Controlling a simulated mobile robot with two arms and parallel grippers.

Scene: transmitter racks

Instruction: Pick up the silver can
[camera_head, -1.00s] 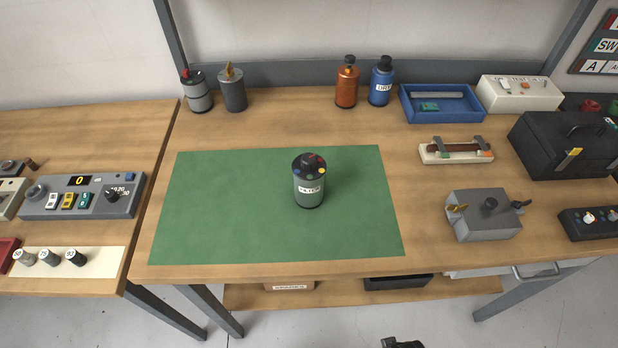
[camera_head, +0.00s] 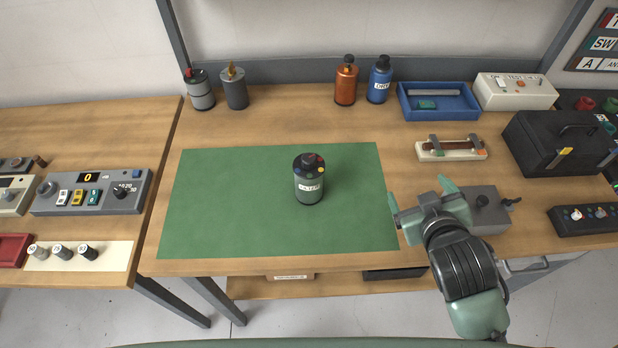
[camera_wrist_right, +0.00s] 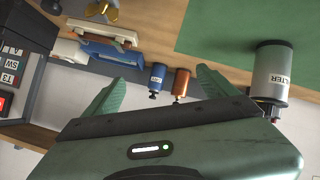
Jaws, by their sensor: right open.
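The silver can (camera_head: 308,182) stands upright on the green mat (camera_head: 220,220). It is a grey cylinder with a black top, small coloured dots and a white label. In the right wrist view the can (camera_wrist_right: 270,72) is at the right edge, with "FILTER" on its label. My right gripper (camera_head: 419,194) is open and empty, at the mat's right edge, to the right of the can and apart from it. Its open fingers (camera_wrist_right: 160,76) also show in the wrist view, with the can outside them. My left gripper is out of view.
A grey box with knobs (camera_head: 486,212) is close to the right of my right gripper. Two grey canisters (camera_head: 236,92), an orange bottle (camera_head: 346,84) and a blue bottle (camera_head: 379,82) stand at the back. The mat around the can is clear.

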